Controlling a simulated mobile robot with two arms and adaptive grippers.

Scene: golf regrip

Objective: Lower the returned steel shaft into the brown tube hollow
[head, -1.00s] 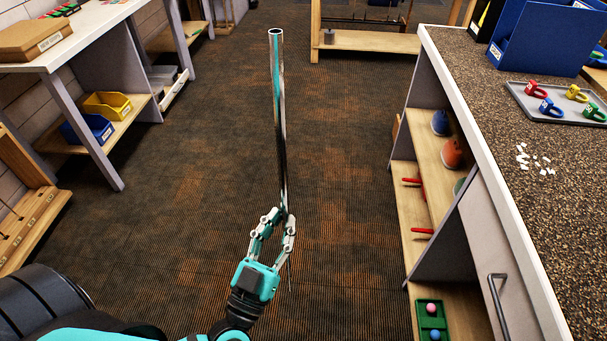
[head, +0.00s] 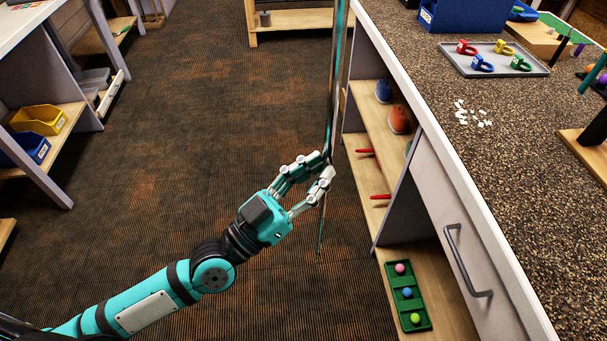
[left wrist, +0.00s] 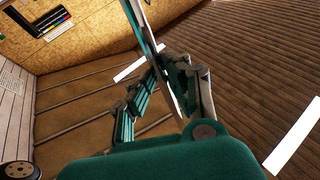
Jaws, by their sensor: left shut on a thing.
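The steel shaft (head: 337,70) is long, thin and shiny. It stands close to upright in the head view, its top running past the upper frame edge and a thin lower part hanging below the fingers. My left gripper (head: 327,165) is shut on it, over the floor beside the counter. In the left wrist view the shaft (left wrist: 141,25) rises from between the fingers (left wrist: 160,85) toward the top edge. I cannot make out the brown tube in any view. My right gripper is not in view.
A speckled counter (head: 430,60) with a white edge runs along the right, with open shelves below holding a green ball tray (head: 407,295). A grey tray (head: 493,68) of coloured rings sits on top. Yellow (head: 40,118) and blue bins stand on a left shelf. The floor between is clear.

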